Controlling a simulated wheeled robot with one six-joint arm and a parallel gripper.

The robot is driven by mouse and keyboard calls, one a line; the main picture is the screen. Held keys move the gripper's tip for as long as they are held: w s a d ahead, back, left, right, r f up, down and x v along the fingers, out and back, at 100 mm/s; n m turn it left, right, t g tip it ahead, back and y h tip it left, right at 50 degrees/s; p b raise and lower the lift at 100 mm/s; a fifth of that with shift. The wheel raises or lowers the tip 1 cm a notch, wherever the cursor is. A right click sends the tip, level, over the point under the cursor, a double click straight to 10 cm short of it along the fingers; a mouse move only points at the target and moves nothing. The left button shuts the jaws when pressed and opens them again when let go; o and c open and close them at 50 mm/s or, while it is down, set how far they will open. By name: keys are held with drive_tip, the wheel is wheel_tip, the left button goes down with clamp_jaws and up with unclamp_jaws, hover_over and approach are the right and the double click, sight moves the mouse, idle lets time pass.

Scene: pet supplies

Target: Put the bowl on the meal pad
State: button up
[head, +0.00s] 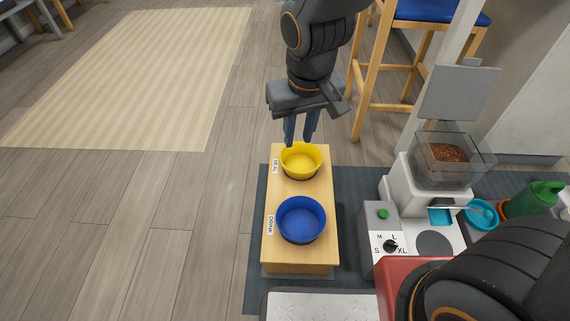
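A yellow bowl (301,162) sits on the far part of a wooden feeding stand (299,256), beside a label that seems to read MEAL (276,166). Any pad under the bowl is mostly hidden by it. A blue bowl (302,219) sits on the near part, beside a label reading DRINK (270,225). My gripper (300,139) points down at the far rim of the yellow bowl. Its two blue fingers are apart with a gap between them. I cannot tell whether the tips touch the rim. The bowl looks upright.
A food dispenser (397,187) with a clear hopper of kibble stands to the right, with a control box (380,217) and dark round plate (434,243). Floor left of the stand is clear.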

drive_tip(key=s+a+r+n+g, duration=0.1)
drive_tip(key=s+r, duration=0.1)
drive_tip(key=s, duration=0.5)
drive_tip(key=s+a+r+n+g, duration=0.1)
drive_tip(key=s+r, duration=0.2)
drive_tip(key=s, duration=0.3)
drive_tip(key=shift+s+a+r+y, duration=0.15)
drive_tip(key=shift+s+r+y, duration=0.2)
drive_tip(key=shift+s+y, duration=0.05)
idle(0.3)
drive_tip(key=d+r+m+p, duration=0.3)
drive_tip(key=d+r+p, duration=0.7)
drive_tip(key=r+p, duration=0.3)
drive_tip(key=d+r+m+h+p, duration=0.1)
drive_tip(key=d+r+m+p, duration=0.2)
drive_tip(key=d+r+p, duration=0.7)
wheel_tip(320, 180, up, 3)
drive_tip(key=p, duration=0.9)
drive_tip(key=shift+s+d+r, duration=0.15)
drive_tip(key=shift+d+r, duration=0.05)
drive_tip(key=shift+d, duration=0.15)
